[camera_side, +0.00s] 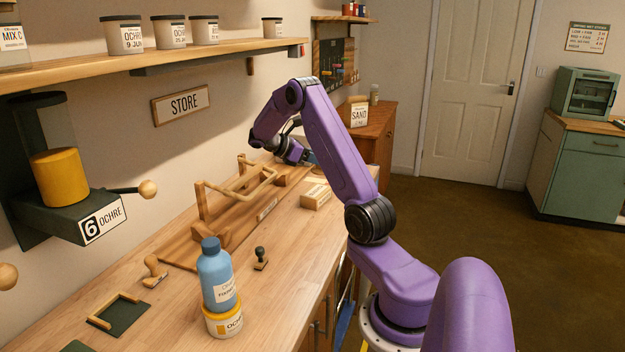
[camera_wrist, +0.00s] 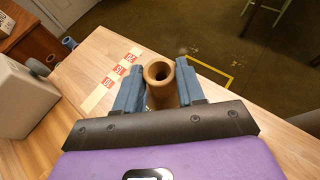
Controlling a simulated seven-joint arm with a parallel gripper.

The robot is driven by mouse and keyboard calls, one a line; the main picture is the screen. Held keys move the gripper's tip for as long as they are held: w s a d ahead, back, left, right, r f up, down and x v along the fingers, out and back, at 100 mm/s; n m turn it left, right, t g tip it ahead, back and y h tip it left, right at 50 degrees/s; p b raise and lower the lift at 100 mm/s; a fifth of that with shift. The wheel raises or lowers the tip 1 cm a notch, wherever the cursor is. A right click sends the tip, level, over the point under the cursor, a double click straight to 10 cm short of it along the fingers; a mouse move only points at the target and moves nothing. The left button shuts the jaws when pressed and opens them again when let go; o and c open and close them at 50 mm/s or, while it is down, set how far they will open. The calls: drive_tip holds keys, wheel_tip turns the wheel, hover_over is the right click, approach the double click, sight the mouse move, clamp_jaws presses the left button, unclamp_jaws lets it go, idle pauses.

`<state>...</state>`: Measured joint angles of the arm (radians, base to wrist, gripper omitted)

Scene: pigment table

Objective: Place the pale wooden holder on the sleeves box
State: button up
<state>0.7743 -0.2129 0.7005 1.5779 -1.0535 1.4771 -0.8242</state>
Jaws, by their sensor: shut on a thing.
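My gripper (camera_wrist: 160,88) is shut on a tan wooden holder (camera_wrist: 159,72), a round tube with a dark hollow in its top, seen in the wrist view between the two blue fingers. Its lower part is hidden by my gripper. In the side view my gripper (camera_side: 306,158) is over the far end of the bench, and the holder cannot be made out there. A small pale box (camera_side: 316,199) with a label lies on the bench, nearer the camera than my gripper. It may be the sleeves box, but its label is too small to read.
A wooden rail frame (camera_side: 203,203) stands along the wall side. In the wrist view, a strip with red number labels (camera_wrist: 121,69) and a grey-white block (camera_wrist: 22,98) lie left.

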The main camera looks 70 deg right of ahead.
drive_tip(key=w+d+f, duration=0.1)
drive_tip(key=f, duration=0.1)
drive_tip(key=w+d+f, duration=0.1)
drive_tip(key=f, duration=0.1)
drive_tip(key=w+d+f, duration=0.1)
drive_tip(key=d+f, duration=0.1)
drive_tip(key=shift+f, duration=1.5)
drive_tip(key=shift+f, duration=0.1)
drive_tip(key=o, duration=1.1)
drive_tip(key=shift+c, duration=0.2)
